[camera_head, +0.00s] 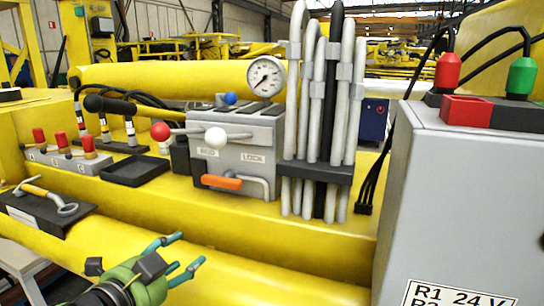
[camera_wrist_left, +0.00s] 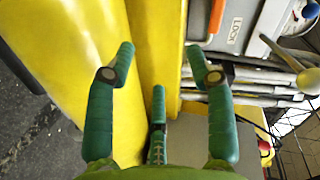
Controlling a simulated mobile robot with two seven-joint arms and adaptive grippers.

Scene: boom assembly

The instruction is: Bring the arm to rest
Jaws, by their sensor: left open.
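My left gripper (camera_head: 186,252) is low in the head view, in front of the yellow boom (camera_head: 250,265). Its green and teal fingers are spread and nothing is between them. In the left wrist view the gripper (camera_wrist_left: 160,52) also shows spread and empty, over yellow beams (camera_wrist_left: 150,90). The grey control block (camera_head: 235,155) with its LOCK label and orange handle (camera_head: 222,182) stands beyond and above the gripper, apart from it. The same orange handle shows at the top of the left wrist view (camera_wrist_left: 216,14). My right gripper does not show.
A grey cabinet (camera_head: 440,200) stands at the right, with red and green plugs on top. Grey hoses (camera_head: 318,100) rise beside the block. Red-topped levers (camera_head: 65,155), a black tray (camera_head: 135,171) and a plate with a yellow-handled tool (camera_head: 45,207) are at the left.

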